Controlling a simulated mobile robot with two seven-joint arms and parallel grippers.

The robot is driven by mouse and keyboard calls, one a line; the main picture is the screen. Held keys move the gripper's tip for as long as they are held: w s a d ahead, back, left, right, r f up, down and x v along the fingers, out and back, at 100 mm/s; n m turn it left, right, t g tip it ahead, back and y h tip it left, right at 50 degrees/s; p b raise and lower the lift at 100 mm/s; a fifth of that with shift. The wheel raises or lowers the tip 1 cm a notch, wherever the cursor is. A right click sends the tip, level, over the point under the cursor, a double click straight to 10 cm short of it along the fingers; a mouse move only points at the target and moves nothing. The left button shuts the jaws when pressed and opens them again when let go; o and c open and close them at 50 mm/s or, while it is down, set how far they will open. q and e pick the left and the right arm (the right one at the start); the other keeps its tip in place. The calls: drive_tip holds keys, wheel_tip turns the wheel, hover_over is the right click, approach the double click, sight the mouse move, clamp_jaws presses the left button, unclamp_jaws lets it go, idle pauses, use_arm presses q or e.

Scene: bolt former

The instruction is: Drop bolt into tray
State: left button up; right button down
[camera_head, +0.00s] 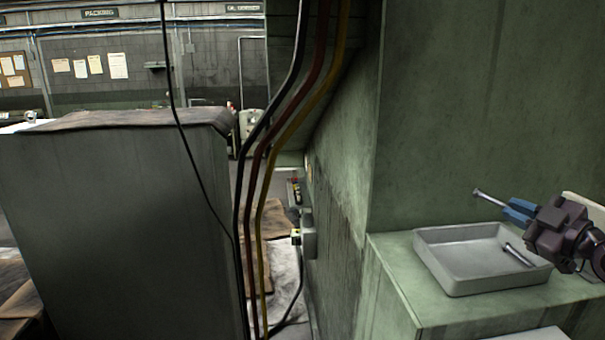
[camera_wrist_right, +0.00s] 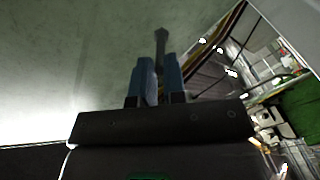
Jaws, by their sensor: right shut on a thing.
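My right gripper (camera_head: 514,211) comes in from the right with blue fingers. It is shut on a grey metal bolt (camera_head: 488,197), which sticks out to the left with its head at the far end. The held bolt also shows in the right wrist view (camera_wrist_right: 161,42), dark between the blue fingers. The grey tray (camera_head: 433,262) is a shallow rectangular pan below the gripper. Another bolt (camera_head: 518,254) lies inside it, toward the right. The held bolt appears above the tray's far right part and apart from it. My left gripper is not in view.
The tray stands on a green machine ledge (camera_head: 390,262), with a tall green machine wall (camera_head: 480,100) behind it. Black, red and yellow cables (camera_head: 262,170) hang at centre. A large grey cabinet (camera_head: 110,220) fills the left.

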drive_tip(key=shift+f, duration=0.35)
drive_tip(key=c, duration=1.1)
unclamp_jaws()
drive_tip(key=b+v, duration=0.3)
drive_tip(key=v, duration=0.7)
drive_tip(key=shift+s+d, duration=0.15)
drive_tip(key=shift+s, duration=0.2)
drive_tip(key=shift+s, duration=0.1)
